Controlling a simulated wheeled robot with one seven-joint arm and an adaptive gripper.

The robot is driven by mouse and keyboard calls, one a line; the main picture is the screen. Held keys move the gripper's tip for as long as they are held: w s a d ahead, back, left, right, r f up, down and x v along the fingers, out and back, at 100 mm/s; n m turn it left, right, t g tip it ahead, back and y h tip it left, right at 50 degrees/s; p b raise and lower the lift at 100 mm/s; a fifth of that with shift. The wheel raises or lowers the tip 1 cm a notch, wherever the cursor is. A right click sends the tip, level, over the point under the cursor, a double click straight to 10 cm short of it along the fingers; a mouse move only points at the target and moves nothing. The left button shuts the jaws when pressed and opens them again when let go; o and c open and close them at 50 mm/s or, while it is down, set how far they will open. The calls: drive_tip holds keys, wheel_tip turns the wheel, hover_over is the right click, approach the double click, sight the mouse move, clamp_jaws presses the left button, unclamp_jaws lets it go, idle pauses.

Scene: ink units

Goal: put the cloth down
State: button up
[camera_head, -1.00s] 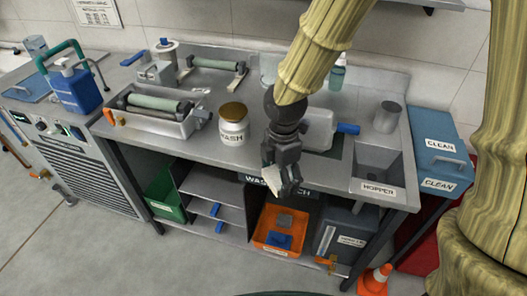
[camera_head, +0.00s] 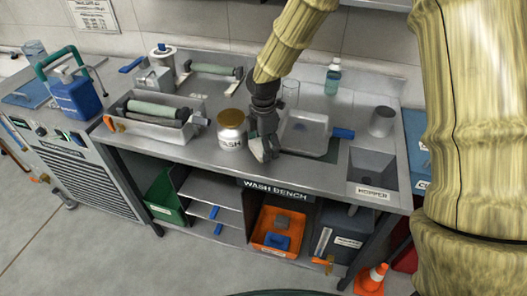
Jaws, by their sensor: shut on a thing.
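My gripper (camera_head: 265,152) is over the front part of the steel wash bench (camera_head: 215,160), just right of the white wash jar (camera_head: 231,130). It points down and is shut on a small pale cloth (camera_head: 257,148), of which only a scrap shows at the fingers. I cannot tell whether the cloth touches the bench top. The jar has a gold-brown lid and stands upright.
A hopper (camera_head: 373,170) is at the right. A roller tray (camera_head: 153,125) is at the left.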

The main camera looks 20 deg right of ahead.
drive_tip(key=shift+f+p, duration=0.4)
drive_tip(key=shift+f, duration=1.35)
drive_tip(key=o, duration=1.2)
wheel_tip(320, 180, up, 12)
drive_tip(key=shift+r+b, duration=0.1)
drive_tip(key=shift+b, duration=0.85)
